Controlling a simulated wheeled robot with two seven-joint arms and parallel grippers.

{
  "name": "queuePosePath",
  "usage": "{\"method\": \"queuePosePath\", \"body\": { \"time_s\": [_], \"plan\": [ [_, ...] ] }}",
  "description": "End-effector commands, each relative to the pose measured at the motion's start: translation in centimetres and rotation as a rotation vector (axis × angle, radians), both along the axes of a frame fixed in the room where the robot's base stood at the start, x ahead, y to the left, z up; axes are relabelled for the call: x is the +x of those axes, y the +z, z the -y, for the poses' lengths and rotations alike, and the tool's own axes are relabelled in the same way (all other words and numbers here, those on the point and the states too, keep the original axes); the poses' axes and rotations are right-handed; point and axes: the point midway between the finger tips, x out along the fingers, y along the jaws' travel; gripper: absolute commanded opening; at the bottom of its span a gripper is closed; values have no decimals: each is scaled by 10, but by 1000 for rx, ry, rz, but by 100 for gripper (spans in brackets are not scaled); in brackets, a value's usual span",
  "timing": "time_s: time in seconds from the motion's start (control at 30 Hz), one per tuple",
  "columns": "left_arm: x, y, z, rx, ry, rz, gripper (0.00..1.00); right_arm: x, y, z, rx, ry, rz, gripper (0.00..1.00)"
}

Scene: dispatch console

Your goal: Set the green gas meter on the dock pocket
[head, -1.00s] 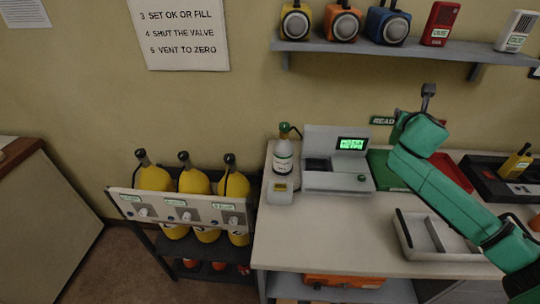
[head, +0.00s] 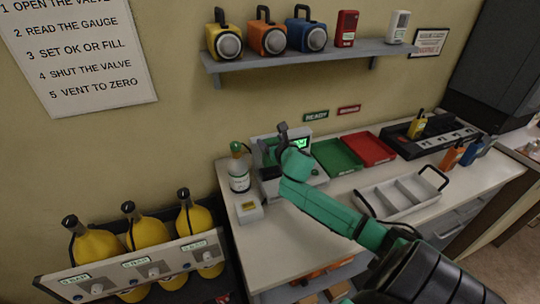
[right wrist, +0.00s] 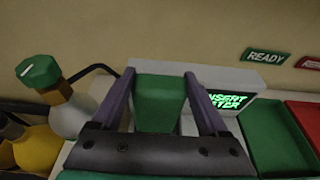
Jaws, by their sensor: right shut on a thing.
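The green gas meter (right wrist: 158,100) is upright between the two fingers of my right gripper (right wrist: 160,90) in the right wrist view. My right gripper (head: 282,133) is shut on it, in front of the dock. The dock is a pale grey unit (head: 268,188) on the bench, with a lit green screen (head: 300,143). In the right wrist view the screen (right wrist: 228,101) reads "INSERT METER", just right of the meter. The pocket is hidden behind my gripper and arm, so I cannot tell whether the meter touches it. My left gripper is out of view.
A gas bottle (head: 239,175) stands close left of the dock. A green tray (head: 335,157) and a red tray (head: 370,148) lie to the right, with a grey divided tray (head: 385,200) nearer. Yellow cylinders (head: 97,245) stand left of the bench. A shelf (head: 310,58) hangs above.

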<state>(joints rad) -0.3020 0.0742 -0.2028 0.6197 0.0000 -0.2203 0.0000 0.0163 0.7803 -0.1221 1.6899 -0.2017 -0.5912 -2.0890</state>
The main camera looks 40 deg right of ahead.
Motion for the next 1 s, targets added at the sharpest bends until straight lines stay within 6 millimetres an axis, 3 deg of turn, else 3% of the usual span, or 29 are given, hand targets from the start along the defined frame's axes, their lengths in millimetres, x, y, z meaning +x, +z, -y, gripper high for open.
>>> {"method": "queuePosePath", "body": {
  "time_s": [0.3,0.63,0.67,0.7,1.0],
  "plan": [
    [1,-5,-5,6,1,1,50,0,-54,0,2,-1,3,0],
    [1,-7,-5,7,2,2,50,1,-59,0,-3,2,3,0],
    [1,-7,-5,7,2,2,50,0,-59,0,-3,2,2,85],
    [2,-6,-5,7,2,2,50,0,-58,0,-2,1,3,100],
    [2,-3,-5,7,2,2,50,0,-54,0,0,1,3,100]
  ]
}}
